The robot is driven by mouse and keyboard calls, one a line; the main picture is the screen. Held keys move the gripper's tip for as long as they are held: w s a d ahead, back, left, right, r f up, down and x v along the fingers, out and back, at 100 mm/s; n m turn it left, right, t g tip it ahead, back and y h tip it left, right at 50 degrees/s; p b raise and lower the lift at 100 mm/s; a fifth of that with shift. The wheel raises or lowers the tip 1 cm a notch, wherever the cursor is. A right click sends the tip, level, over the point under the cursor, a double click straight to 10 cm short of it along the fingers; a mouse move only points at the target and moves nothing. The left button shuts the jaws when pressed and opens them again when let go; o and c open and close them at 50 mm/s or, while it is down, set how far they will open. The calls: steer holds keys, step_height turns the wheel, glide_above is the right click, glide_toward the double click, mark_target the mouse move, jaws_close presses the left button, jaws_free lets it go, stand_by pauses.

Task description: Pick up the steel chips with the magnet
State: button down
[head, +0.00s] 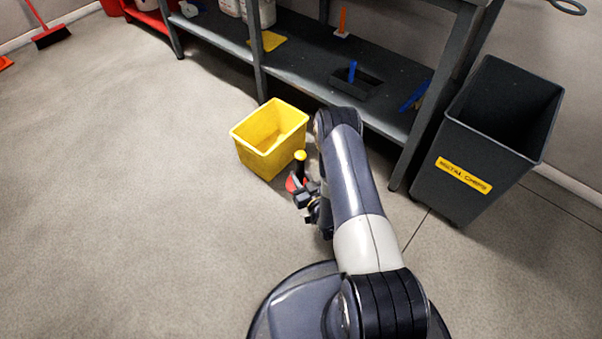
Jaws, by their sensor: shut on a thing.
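My gripper (307,195) is low over the floor, in front of the yellow bin. It is shut on what looks like the magnet (299,166), a tool with a dark upright stem, a yellow knob on top and a red round base. The base is close to the floor; I cannot tell whether it touches. The fingers and part of the base are partly hidden by my wrist. I cannot make out any steel chips on the floor or on the magnet. A tall dark grey bin (432,184) with a yellow label reading "METAL CHIPS" stands at the right.
An open yellow bin (262,158) stands on the floor just behind the magnet. A grey shelf rack (300,68) runs behind, holding a yellow cloth (268,41), a dustpan-like tool (356,83) and containers. A red broom (50,36) is far left. The floor at left is clear.

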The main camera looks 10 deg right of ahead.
step_height(320, 180, down, 20)
steer(key=w+n+y+b, duration=0.1)
steer(key=b, duration=0.9)
steer(key=shift+d+f, duration=0.1)
stand_by(0.4)
steer(key=shift+r+p, duration=0.3)
steer(key=shift+r, duration=0.6)
steer(key=shift+d, duration=0.1)
